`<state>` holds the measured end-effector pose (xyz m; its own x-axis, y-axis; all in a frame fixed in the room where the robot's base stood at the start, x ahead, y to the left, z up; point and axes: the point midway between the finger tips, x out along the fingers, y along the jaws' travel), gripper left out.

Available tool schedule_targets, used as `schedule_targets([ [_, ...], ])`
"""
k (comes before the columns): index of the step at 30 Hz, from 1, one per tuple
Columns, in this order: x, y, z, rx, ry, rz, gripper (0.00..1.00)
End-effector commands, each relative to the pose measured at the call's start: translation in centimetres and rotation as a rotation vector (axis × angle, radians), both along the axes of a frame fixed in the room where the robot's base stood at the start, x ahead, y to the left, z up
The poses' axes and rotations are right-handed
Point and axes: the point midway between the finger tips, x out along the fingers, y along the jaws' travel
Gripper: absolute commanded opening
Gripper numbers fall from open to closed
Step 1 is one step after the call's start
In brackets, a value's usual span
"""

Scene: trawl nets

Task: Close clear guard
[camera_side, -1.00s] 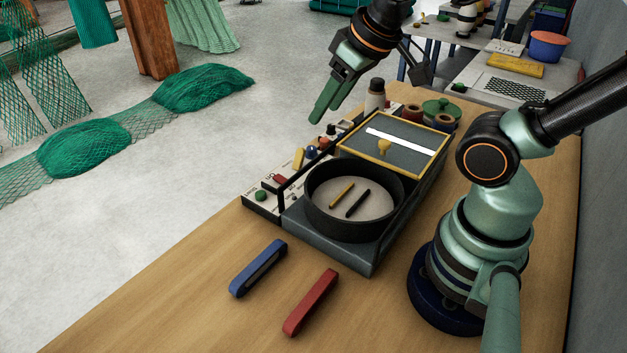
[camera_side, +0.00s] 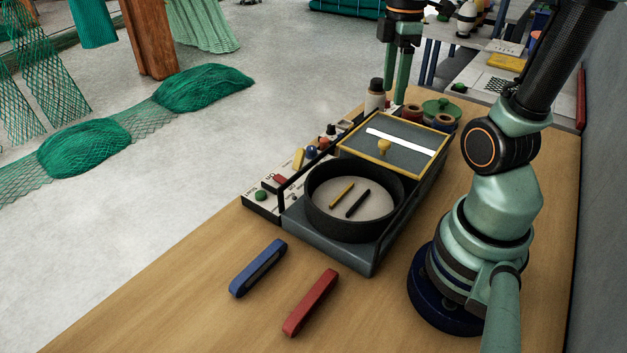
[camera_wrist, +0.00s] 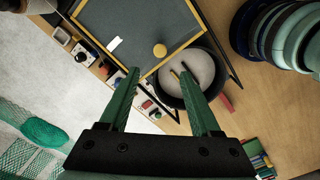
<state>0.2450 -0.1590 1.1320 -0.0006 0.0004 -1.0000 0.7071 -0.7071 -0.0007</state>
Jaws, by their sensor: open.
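The clear guard (camera_side: 410,140) is a see-through panel in a yellow frame, with a white strip and a yellow knob (camera_side: 384,147). It lies over the rear half of the machine. The round black bowl (camera_side: 345,228) in front of it is uncovered, with a yellow stick and a black stick inside. In the wrist view the guard (camera_wrist: 130,30) fills the top, with its knob (camera_wrist: 159,50) beyond my fingertips and the bowl (camera_wrist: 205,62) to the right. My gripper (camera_side: 395,88) is open and empty, above the machine's far end; its fingers (camera_wrist: 155,73) also show in the wrist view.
A control strip (camera_side: 262,195) with buttons runs along the machine's left side. A bottle (camera_side: 375,98), spools and a green-lidded pot (camera_side: 442,107) stand behind the guard. A blue bar (camera_side: 258,268) and a red bar (camera_side: 310,302) lie in front on open wood.

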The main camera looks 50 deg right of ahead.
Motion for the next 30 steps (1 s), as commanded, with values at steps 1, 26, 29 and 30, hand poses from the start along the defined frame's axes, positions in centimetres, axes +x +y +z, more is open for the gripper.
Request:
schedule_targets([
  [1,0.0,0.0,-0.4,0.002,0.004,0.002,0.64],
  [26,0.0,0.1,-11.7,0.000,0.000,0.000,0.64],
  [29,0.0,0.1,-11.8,-0.001,-0.001,0.000,0.64],
  [30,0.0,0.1,-11.8,-0.001,-0.001,0.000,0.64],
])
